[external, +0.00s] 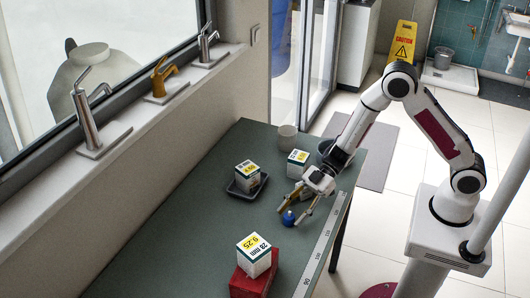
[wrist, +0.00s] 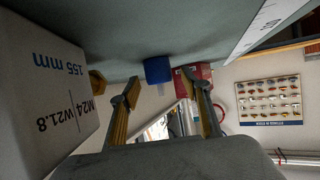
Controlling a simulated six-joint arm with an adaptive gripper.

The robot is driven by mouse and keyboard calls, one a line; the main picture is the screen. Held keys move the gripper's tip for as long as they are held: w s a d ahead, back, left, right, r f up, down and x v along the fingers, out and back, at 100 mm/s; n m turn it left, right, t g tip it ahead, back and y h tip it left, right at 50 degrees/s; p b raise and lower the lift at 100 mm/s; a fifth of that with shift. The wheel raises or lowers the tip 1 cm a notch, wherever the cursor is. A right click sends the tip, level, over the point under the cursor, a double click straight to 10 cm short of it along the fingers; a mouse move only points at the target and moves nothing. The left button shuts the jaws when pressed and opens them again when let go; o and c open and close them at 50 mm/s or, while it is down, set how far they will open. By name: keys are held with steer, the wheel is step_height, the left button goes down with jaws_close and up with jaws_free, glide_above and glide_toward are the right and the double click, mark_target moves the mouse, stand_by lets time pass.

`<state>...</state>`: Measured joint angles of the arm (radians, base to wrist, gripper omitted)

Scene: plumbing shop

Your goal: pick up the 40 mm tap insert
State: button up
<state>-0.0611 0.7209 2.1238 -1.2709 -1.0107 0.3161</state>
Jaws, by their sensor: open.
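A small blue piece (external: 289,218) stands on the green table in front of my gripper (external: 291,213). It also shows in the wrist view (wrist: 157,70), between and beyond my two fingers (wrist: 158,88). I cannot read any size on it, so I cannot tell whether it is the 40 mm tap insert. My gripper is open, with its fingers spread and nothing held. A small ochre piece (wrist: 97,81) shows beside the left finger in the wrist view, partly hidden.
A box (external: 247,172) stands in a dark tray (external: 233,190); another box (external: 298,161) stands nearby. A large labelled box (wrist: 45,85) fills the wrist view's left. A ruler strip (external: 322,247) lines the right edge.

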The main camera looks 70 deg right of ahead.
mark_target(293, 214)
stand_by(0.3)
steer(key=c, duration=1.2)
steer(key=shift+r, duration=0.15)
steer(key=shift+r, duration=4.9)
